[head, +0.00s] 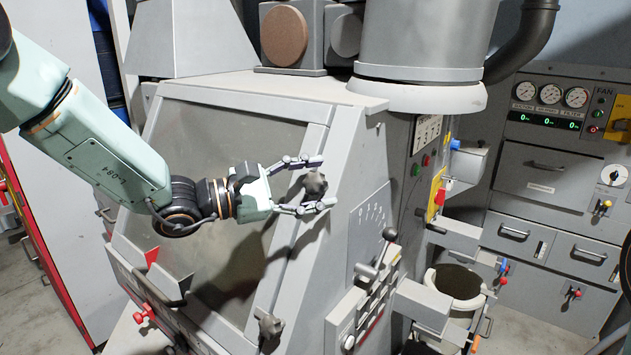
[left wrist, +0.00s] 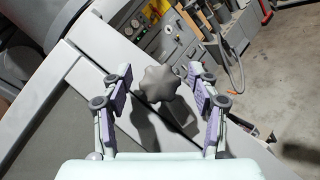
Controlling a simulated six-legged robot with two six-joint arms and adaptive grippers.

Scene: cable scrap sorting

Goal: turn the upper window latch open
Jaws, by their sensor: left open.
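The upper window latch (head: 314,185) is a dark grey lobed knob on the right frame of the slanted window (head: 205,170). My left gripper (head: 319,182) is open, with one finger above the knob and one below it. In the left wrist view the knob (left wrist: 160,83) sits between the two spread fingers (left wrist: 160,88), with a gap on each side. I cannot tell how far the latch is turned. A similar lower knob (head: 270,326) is on the same frame further down. My right gripper is not in view.
A lever panel (head: 372,290) with a dark-knobbed lever (head: 389,235) projects at the cabinet's lower right. Red-handled clamps (head: 144,313) stick out along the lower left edge. A control cabinet (head: 560,170) is at the far right.

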